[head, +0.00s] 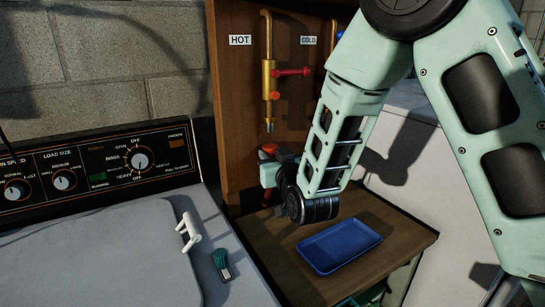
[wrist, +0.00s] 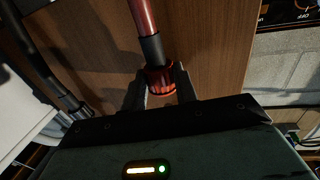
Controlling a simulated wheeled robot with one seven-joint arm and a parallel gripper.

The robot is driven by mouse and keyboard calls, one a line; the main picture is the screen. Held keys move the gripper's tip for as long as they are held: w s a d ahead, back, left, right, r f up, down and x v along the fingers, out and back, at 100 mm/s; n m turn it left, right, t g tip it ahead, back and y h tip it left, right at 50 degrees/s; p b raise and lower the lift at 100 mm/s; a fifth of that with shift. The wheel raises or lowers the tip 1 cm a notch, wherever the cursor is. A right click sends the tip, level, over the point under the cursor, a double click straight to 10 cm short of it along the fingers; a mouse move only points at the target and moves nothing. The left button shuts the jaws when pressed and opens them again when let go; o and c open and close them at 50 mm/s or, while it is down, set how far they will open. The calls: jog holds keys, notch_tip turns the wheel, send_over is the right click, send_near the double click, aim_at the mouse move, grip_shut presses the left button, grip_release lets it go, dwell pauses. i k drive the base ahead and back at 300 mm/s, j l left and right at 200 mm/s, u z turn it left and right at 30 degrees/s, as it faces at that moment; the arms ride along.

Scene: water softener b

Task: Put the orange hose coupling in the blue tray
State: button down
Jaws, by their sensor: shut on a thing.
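The orange hose coupling (wrist: 160,79) sits between the two fingers of my gripper (wrist: 160,86) in the wrist view, with a finger against each side. A dark collar (wrist: 152,48) and a red hose or pipe (wrist: 144,16) line up with it at its far end. In the head view my gripper (head: 268,170) is in front of the wooden panel, below the hot tap; its fingertips are hard to make out. The blue tray (head: 340,245) lies empty on the wooden bench, below and to the right of my gripper.
The wooden bench (head: 400,237) has bare room around the tray. The hot tap (head: 269,80) with its red lever is on the panel (head: 235,110). A washing machine (head: 100,250) with a green brush (head: 221,264) stands at left. A white cabinet (head: 400,150) is at right.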

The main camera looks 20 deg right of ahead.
aim_at(339, 246)
jog(key=k+l+z, duration=0.1)
jog(key=k, duration=0.35)
jog(key=k+l+z, duration=0.15)
jog(key=k, duration=0.25)
